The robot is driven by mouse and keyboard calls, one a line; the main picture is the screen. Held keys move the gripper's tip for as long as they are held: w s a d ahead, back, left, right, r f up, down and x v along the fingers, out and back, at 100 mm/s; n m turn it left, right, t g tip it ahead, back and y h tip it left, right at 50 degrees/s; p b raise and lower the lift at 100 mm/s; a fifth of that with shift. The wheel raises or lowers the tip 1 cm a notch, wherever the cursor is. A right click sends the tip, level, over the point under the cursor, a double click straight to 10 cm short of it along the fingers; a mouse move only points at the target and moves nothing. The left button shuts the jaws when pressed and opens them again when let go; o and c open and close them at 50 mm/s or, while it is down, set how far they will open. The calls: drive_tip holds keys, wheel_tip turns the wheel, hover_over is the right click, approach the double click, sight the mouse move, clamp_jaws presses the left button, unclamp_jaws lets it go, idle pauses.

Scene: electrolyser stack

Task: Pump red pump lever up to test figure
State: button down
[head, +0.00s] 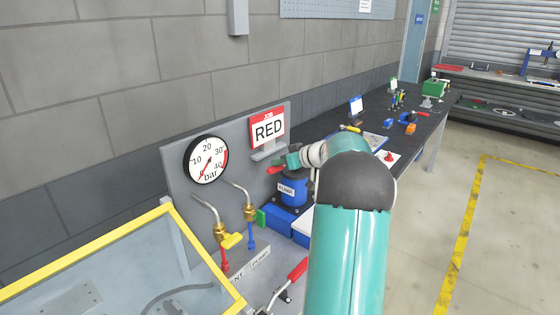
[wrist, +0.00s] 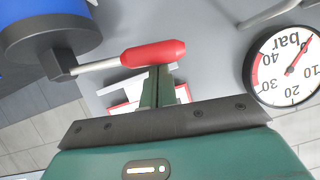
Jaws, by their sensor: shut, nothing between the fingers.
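The blue pump (head: 292,190) stands by the grey panel, with a "PUMP" label on its body. Its red lever (head: 275,170) sticks out to the left near its top. In the wrist view the red lever grip (wrist: 152,53) lies across the fingertips on a thin metal rod from the pump (wrist: 50,30). My gripper (wrist: 160,75) is shut and empty, its fingertips right at the grip; whether they touch it I cannot tell. The round gauge (head: 206,160) has its red needle at the low end, lower left; it shows upside down in the wrist view (wrist: 288,65).
A "JOB RED" sign (head: 267,129) stands behind the pump. A yellow-edged clear guard (head: 100,250) fills the lower left.

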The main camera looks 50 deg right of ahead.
drive_tip(key=shift+s+a+f+n+h, duration=0.1)
drive_tip(key=shift+a+f+n+h, duration=0.2)
drive_tip(key=shift+f, duration=0.3)
drive_tip(key=shift+a+f+n+h, duration=0.2)
drive_tip(key=shift+f+n, duration=0.1)
drive_tip(key=shift+f, duration=0.3)
drive_tip(key=shift+a+f, duration=0.1)
drive_tip(key=shift+f, duration=1.65)
drive_tip(key=r, duration=0.3)
drive_tip(key=w+a+r, duration=0.1)
drive_tip(key=shift+r, duration=0.2)
drive_tip(key=v, duration=1)
drive_tip(key=shift+s+a, duration=0.2)
drive_tip(key=shift+a, duration=0.25)
drive_tip(key=shift+f, duration=0.15)
